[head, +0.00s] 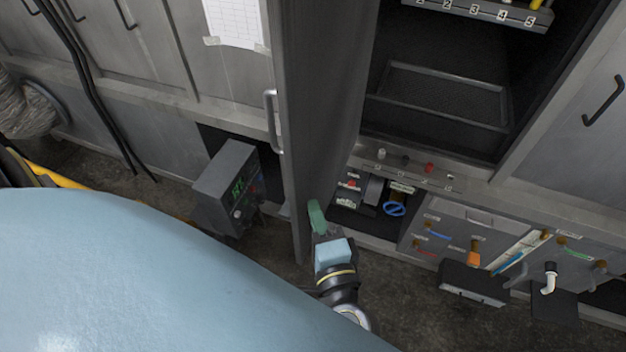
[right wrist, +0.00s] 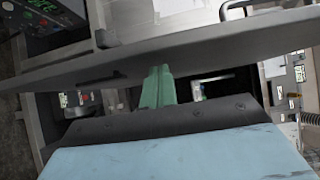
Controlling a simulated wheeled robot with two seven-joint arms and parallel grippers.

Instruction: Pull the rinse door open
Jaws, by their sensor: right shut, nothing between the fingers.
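A tall grey door (head: 318,110) stands swung out in the head view, seen nearly edge-on, beside a dark open compartment (head: 440,95). Its metal bar handle (head: 272,120) is on the left face. I cannot read a label naming it the rinse door. My right gripper (head: 316,214), with green fingers, is shut and empty at the door's lower end, on the compartment side and away from the handle. In the right wrist view the door (right wrist: 220,48) crosses just ahead of the green fingers (right wrist: 158,86). I cannot tell whether they touch it. My left gripper is out of view.
A grey box with a green display (head: 228,185) sits low left of the door. A numbered rack (head: 480,12) is above the compartment. Below it are small knobs (head: 429,168), a valve panel (head: 450,235) and a white spout (head: 549,280). Cables (head: 85,90) hang at left.

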